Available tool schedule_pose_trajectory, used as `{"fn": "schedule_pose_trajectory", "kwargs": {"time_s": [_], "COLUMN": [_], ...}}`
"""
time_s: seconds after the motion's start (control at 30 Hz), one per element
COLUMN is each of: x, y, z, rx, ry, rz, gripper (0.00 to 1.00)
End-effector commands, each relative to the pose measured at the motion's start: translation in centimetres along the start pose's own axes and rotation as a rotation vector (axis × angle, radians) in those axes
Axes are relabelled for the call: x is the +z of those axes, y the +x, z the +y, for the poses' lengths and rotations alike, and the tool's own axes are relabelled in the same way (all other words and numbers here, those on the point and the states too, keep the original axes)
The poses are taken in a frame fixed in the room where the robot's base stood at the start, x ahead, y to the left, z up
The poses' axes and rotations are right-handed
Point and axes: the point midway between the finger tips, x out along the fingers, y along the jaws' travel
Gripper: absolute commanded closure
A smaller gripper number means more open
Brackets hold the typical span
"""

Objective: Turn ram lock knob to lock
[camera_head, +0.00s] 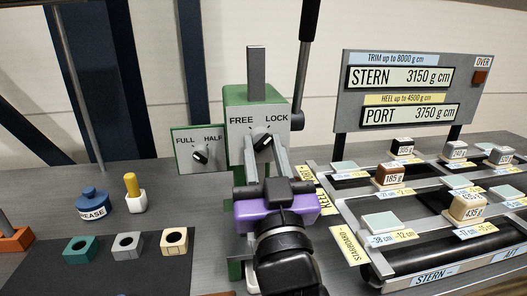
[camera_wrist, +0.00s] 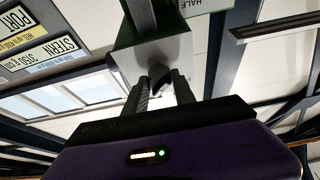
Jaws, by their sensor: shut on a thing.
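The ram lock knob (camera_head: 262,139) is a small black knob on the grey face of a green-sided box (camera_head: 243,111), below the words FREE and LOCK. It also shows dark between my fingers in the wrist view (camera_wrist: 161,74). My gripper (camera_head: 265,150) reaches up from below, with a finger at each side of the knob, and is shut on it. The knob's light mark seems to lean to the right, but it is too small to read surely. The fingers hide part of the knob.
A FULL/HALF knob plate (camera_head: 198,150) stands just left of the box. A black-handled lever (camera_head: 309,22) rises at its right. A weight tray (camera_head: 372,240) and readout board (camera_head: 408,92) lie right. A grease pot (camera_head: 91,201) and several coloured blocks are left.

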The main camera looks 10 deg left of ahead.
Motion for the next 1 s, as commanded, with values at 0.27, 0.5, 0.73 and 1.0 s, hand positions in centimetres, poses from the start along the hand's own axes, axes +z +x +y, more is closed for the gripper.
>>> {"fn": "schedule_pose_trajectory", "kwargs": {"time_s": [0.27,0.5,0.73,1.0], "x": [0.1,0.0,0.1,0.2], "y": [0.1,0.0,-0.9,-5.3], "z": [0.0,0.0,0.0,0.0], "rx": [0.0,-0.001,-0.001,-0.001], "ry": [0.0,0.0,0.0,0.001], "rz": [-0.002,0.0,0.0,-0.002], "gripper": [0.53,0.47,0.47,0.47]}}
